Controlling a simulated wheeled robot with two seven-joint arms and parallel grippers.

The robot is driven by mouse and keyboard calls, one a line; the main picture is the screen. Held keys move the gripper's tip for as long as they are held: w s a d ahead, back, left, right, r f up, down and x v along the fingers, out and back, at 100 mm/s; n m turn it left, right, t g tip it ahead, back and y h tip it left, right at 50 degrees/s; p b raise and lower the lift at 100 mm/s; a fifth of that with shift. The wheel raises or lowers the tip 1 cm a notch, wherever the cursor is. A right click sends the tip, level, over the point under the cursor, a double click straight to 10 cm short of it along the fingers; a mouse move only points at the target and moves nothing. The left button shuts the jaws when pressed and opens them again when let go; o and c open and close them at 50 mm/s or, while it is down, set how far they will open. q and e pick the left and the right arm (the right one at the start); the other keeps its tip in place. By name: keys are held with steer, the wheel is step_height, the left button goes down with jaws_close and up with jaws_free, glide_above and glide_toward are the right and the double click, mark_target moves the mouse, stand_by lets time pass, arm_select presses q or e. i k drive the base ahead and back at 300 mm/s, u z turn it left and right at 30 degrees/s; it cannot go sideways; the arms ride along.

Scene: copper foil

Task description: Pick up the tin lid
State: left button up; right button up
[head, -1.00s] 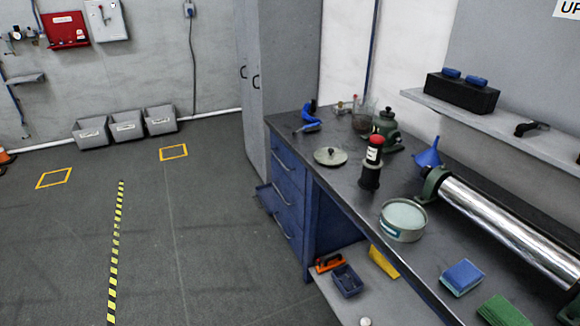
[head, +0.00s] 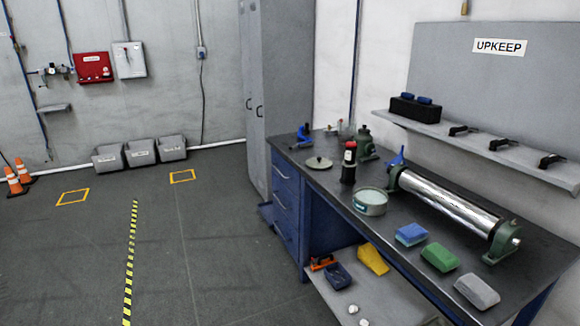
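The tin lid (head: 318,163), a flat round grey-green disc with a small dark knob, lies on the dark top of the workbench (head: 332,185), towards its far left end. A round, pale green tin (head: 369,202) with a dark label stands on the bench nearer to me, right of the lid. Its top looks pale and flat. Neither of my grippers is in view.
A black bottle with a red top (head: 349,162) stands between lid and tin. A blue tool (head: 301,138) and a green pot (head: 366,142) are behind. A shiny roller (head: 445,206) and several sponges (head: 440,257) fill the right.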

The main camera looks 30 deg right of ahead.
mark_target(318, 163)
steer(key=u, duration=0.05)
steer(key=i, duration=1.55)
steer(key=z, duration=0.5)
steer(key=i, duration=1.75)
steer(key=z, duration=1.95)
steer(key=i, duration=0.8)
steer(key=z, duration=0.75)
